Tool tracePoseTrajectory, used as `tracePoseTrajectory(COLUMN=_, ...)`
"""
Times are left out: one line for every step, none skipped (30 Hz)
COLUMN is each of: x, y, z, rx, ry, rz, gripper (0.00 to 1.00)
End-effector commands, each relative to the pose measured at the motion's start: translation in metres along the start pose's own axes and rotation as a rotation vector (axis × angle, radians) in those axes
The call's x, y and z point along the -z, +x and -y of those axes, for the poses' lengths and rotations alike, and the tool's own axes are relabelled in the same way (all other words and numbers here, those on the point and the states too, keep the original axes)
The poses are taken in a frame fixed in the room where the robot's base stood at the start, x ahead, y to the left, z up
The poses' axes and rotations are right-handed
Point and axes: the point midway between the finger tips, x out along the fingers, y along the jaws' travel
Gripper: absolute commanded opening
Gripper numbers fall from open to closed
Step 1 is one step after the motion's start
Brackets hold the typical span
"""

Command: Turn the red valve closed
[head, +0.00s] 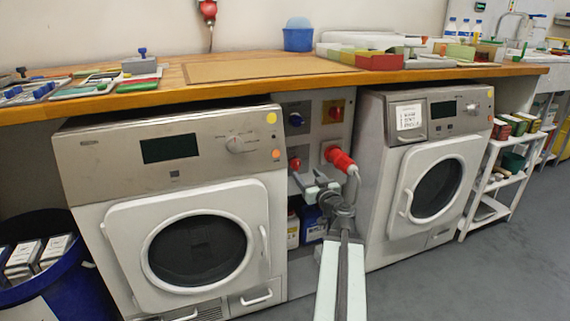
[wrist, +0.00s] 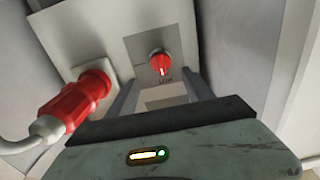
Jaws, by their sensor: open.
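The red valve (wrist: 160,63) is a small round red knob with a white mark, on a pale plate in the wrist view. Small lettering beside it is too blurred to read. In the head view a red knob (head: 294,164) shows low on the grey panel between the two machines. My gripper (wrist: 164,88) is open, its two grey fingers apart and pointing at the panel. The knob lies just beyond the fingertips, roughly between them, with nothing held. In the head view my gripper (head: 310,181) is in front of the panel, just below the knob.
A large red plug (wrist: 75,103) with a grey cable sits close beside the knob; it also shows in the head view (head: 339,159). A blue knob (head: 295,119) and a red knob on yellow (head: 335,112) are higher up. Machines (head: 180,210) (head: 425,170) flank the narrow gap.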

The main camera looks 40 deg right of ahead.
Motion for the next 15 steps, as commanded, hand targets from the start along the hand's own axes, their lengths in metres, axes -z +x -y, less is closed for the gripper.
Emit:
tracePoseTrajectory(x=0.000, y=0.000, z=0.000, rx=0.000, ry=0.000, rz=0.000, gripper=0.60)
tracePoseTrajectory(x=0.000, y=0.000, z=0.000, rx=0.000, ry=0.000, rz=0.000, gripper=0.60)
tracePoseTrajectory(x=0.000, y=0.001, z=0.000, rx=0.001, ry=0.000, rz=0.000, gripper=0.60)
tracePoseTrajectory(x=0.000, y=0.001, z=0.001, rx=0.002, ry=0.000, rz=0.000, gripper=0.60)
tracePoseTrajectory(x=0.000, y=0.003, z=0.001, rx=0.002, ry=0.000, rz=0.000, gripper=0.60)
tracePoseTrajectory(x=0.000, y=0.005, z=0.001, rx=0.002, ry=0.000, rz=0.000, gripper=0.60)
tracePoseTrajectory(x=0.000, y=0.008, z=0.001, rx=0.003, ry=0.000, rz=0.000, gripper=0.60)
tracePoseTrajectory(x=0.000, y=0.011, z=0.001, rx=0.003, ry=0.000, rz=0.000, gripper=0.60)
tracePoseTrajectory(x=0.000, y=0.016, z=0.001, rx=0.004, ry=0.000, rz=0.000, gripper=0.60)
tracePoseTrajectory(x=0.000, y=0.021, z=0.001, rx=0.004, ry=0.000, rz=0.000, gripper=0.60)
tracePoseTrajectory(x=0.000, y=0.026, z=0.002, rx=0.005, ry=0.000, rz=0.000, gripper=0.60)
tracePoseTrajectory(x=0.000, y=0.033, z=0.002, rx=0.006, ry=0.000, rz=0.000, gripper=0.60)
tracePoseTrajectory(x=0.000, y=0.039, z=0.002, rx=0.006, ry=0.000, rz=0.000, gripper=0.60)
tracePoseTrajectory(x=0.000, y=0.045, z=0.001, rx=0.006, ry=0.000, rz=0.000, gripper=0.60)
tracePoseTrajectory(x=0.000, y=0.053, z=0.001, rx=0.005, ry=0.000, rz=0.000, gripper=0.60)
